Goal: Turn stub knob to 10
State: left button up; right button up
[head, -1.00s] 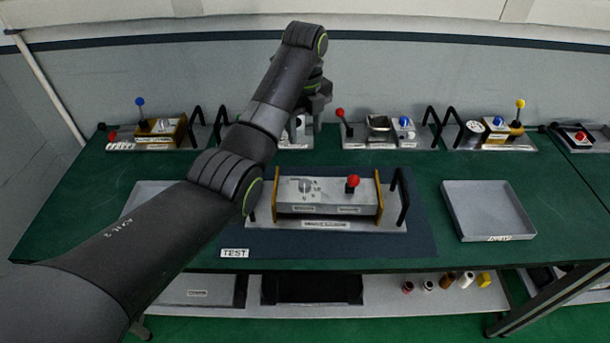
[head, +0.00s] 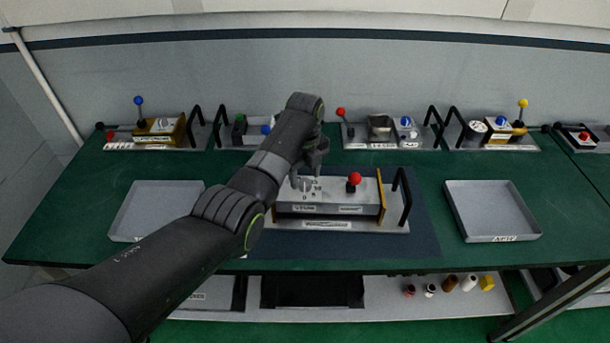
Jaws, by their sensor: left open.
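The microwave generator module (head: 341,210) sits on the dark mat in the middle of the table. It is a grey box with yellow side plates, a red ball lever (head: 354,181) and small markings on its top. The stub knob, on the left part of that top, is mostly hidden by my left gripper. My left gripper (head: 299,187) is open, pointing down at the marked left part of the box top. Whether its fingers are around the knob or just above it I cannot tell. My right gripper is not in view.
Grey trays stand at the left (head: 150,208) and right (head: 492,211). Several other modules with levers line the back of the table. A black handle (head: 401,197) stands at the module's right end. The table between mat and right tray is clear.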

pick_arm(q)
jog(key=shift+f, duration=0.8)
jog(key=shift+c, duration=0.3)
jog(key=c, duration=0.9)
